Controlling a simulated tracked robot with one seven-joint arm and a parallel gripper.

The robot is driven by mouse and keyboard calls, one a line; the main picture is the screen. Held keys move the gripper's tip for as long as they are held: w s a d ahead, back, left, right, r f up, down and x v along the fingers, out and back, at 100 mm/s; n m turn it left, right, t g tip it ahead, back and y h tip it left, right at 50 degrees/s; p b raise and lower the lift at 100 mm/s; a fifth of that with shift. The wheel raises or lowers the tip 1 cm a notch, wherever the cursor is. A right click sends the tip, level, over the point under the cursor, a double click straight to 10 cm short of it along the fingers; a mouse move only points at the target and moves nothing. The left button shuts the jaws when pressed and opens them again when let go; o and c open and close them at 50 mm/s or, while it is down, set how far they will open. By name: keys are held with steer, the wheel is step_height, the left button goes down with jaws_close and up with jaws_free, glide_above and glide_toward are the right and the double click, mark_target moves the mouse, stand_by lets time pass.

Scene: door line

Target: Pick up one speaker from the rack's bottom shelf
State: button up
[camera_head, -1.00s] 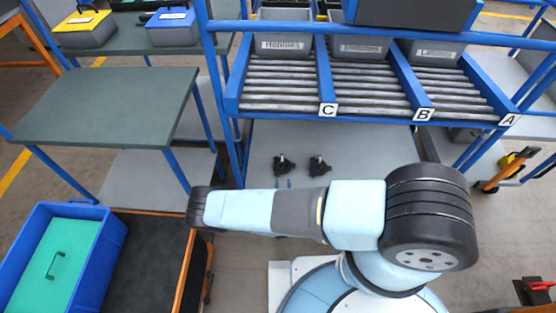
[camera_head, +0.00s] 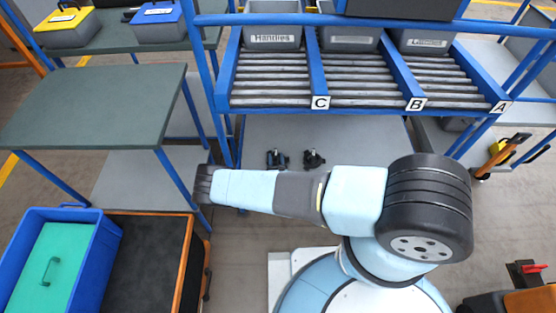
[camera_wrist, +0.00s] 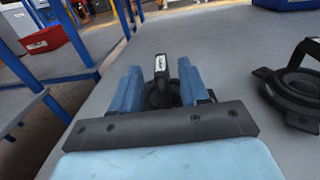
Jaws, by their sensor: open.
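Two black speakers stand on the rack's grey bottom shelf (camera_head: 360,135): the left speaker (camera_head: 277,158) and the right speaker (camera_head: 314,158). In the wrist view my gripper (camera_wrist: 160,85) is open, its blue fingers on either side of the left speaker (camera_wrist: 161,68), whose upright part with a white label rises between them. Its lower part is partly hidden by the gripper. I cannot tell whether the fingers touch it. The right speaker (camera_wrist: 297,88) lies apart to the right in the wrist view. In the head view my arm hides most of the gripper.
Above the bottom shelf, a roller shelf (camera_head: 365,75) with blue rails holds grey bins (camera_head: 272,38) over lanes C, B and A. A blue rack post (camera_head: 212,90) stands left of the speakers. A green-topped table (camera_head: 95,105) and a blue crate (camera_head: 98,255) are farther left.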

steer(key=w, duration=0.3)
steer(key=shift+w+r, duration=0.1)
steer(key=shift+r, duration=0.05)
steer(key=shift+c, duration=0.3)
jaws_close()
